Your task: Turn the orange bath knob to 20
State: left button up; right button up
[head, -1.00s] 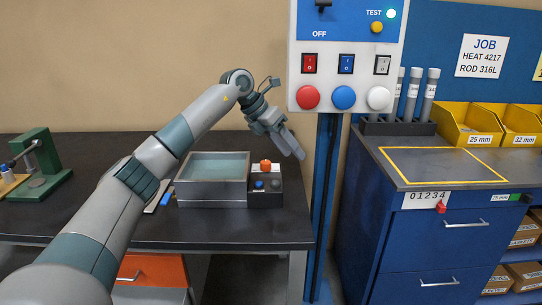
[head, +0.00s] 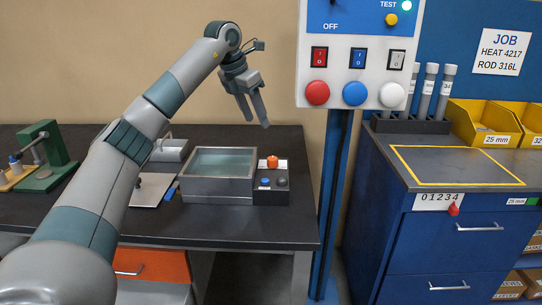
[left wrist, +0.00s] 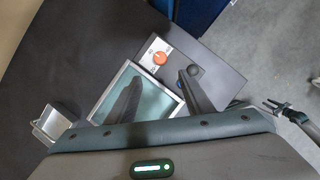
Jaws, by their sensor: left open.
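The orange bath knob (head: 272,162) sits on top of the dark control box (head: 286,193) at the right side of the steel water bath (head: 218,187). In the left wrist view the knob (left wrist: 159,58) shows from above with a pale pointer mark; its dial figures are too small to read. My left gripper (head: 255,124) is open and empty, above and behind the bath, higher than the knob and not touching it. In the left wrist view its two fingers (left wrist: 160,82) stand apart, below the knob in the picture.
A blue post with a white switch panel (head: 365,70) stands right of the bath. A green stand (head: 45,160) is at the left. The bench (head: 230,232) is clear in front of the bath.

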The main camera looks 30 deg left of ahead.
aim_at(272, 158)
pick_arm(q)
jog(key=p+x, duration=0.1)
jog(key=x, duration=1.4)
jog(key=shift+w+d+f+p, duration=0.1)
jog(key=shift+w+f+p, duration=0.1)
jog(key=shift+f+p, duration=0.15)
jog(key=shift+w+f, duration=0.15)
jog(key=shift+f, duration=0.2)
pick_arm(e)
jog(key=shift+w+a+r+t, duration=0.3)
jog(key=shift+w+a, duration=0.15)
jog(key=shift+w, duration=0.2)
jog(key=shift+w+a+r+t, duration=0.3)
jog(key=shift+w+a, duration=0.15)
jog(key=shift+w, duration=0.15)
pick_arm(q)
jog(key=shift+c, duration=0.6)
